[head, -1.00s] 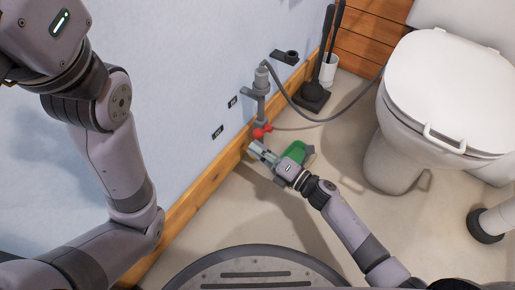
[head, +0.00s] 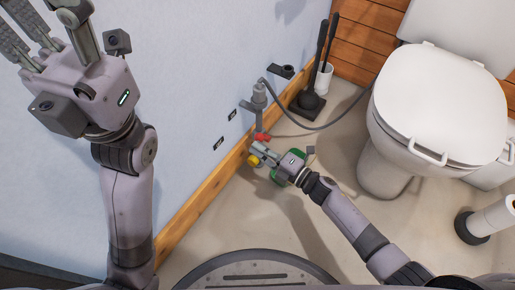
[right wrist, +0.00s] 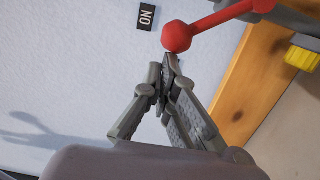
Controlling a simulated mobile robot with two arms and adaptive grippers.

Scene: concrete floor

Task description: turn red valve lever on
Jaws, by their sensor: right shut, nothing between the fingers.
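The red valve lever (head: 262,137) sits low on a grey pipe fitting (head: 259,95) by the wall. In the right wrist view the lever (right wrist: 222,18) is a red bar with a round red knob (right wrist: 177,37) at its end. My right gripper (head: 257,149) is shut and empty beside the lever. Its fingertips (right wrist: 169,65) are just below the knob in the wrist view; I cannot tell whether they touch it. A black ON label (right wrist: 147,17) is on the wall near the knob. My left gripper (head: 58,40) is raised at the upper left, fingers spread, away from the valve.
A yellow part (head: 254,160) and a green object (head: 302,155) show around my right gripper. A grey hose (head: 330,127) runs from the fitting towards the toilet (head: 440,95). A brush stand (head: 308,103) is behind. Wooden skirting (head: 205,195) lines the wall.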

